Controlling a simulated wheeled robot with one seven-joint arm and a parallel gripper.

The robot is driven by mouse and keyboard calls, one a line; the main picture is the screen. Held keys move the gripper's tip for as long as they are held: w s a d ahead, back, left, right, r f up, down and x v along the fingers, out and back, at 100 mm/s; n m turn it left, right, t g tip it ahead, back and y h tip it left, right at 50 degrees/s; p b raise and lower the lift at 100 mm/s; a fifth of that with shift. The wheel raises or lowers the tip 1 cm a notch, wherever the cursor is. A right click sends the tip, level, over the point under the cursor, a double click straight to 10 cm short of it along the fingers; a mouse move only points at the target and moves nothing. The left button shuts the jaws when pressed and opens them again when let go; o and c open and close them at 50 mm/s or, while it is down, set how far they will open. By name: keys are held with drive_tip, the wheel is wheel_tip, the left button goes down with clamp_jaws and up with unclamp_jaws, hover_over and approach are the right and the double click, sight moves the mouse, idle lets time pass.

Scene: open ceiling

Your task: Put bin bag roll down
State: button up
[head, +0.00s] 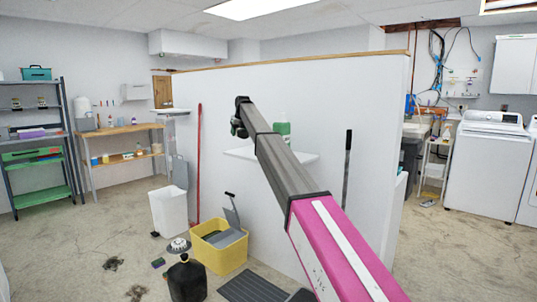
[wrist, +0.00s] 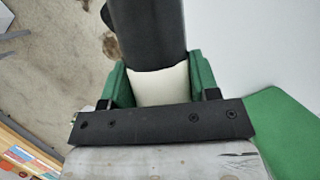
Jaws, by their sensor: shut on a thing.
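In the wrist view, my gripper (wrist: 161,84) has a green finger on each side of a dark cylinder with a pale band, which looks like the bin bag roll (wrist: 148,35). The fingers are shut on the pale band. The dark part sticks out past the fingertips toward the top of the picture. In the head view, my arm reaches up and left in front of the white partition. Its far end is small and dark there, and I cannot make out the roll.
A small white shelf (head: 305,157) is on the partition (head: 330,95), with a green-and-white object (head: 282,130) above it. A yellow bucket (head: 218,256), a black jug (head: 187,281) and a white bin (head: 168,212) stand on the floor. A wooden workbench (head: 128,129) is at left.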

drive_tip(key=shift+w+a, duration=0.1)
drive_tip(key=shift+w, duration=0.25)
drive_tip(key=shift+w+f, duration=0.15)
drive_tip(key=shift+w, duration=0.15)
hover_over(251, 152)
wheel_tip(251, 152, down, 6)
drive_tip(key=shift+s+f, duration=0.1)
drive_tip(key=shift+s, duration=0.05)
drive_tip(key=shift+w+f, duration=0.2)
drive_tip(key=shift+f, duration=0.2)
drive_tip(key=f, duration=0.3)
drive_tip(key=shift+d+f, duration=0.2)
drive_tip(key=shift+f, duration=0.1)
drive_tip(key=o, duration=1.2)
drive_tip(key=shift+f, duration=0.1)
drive_tip(key=shift+c, duration=0.2)
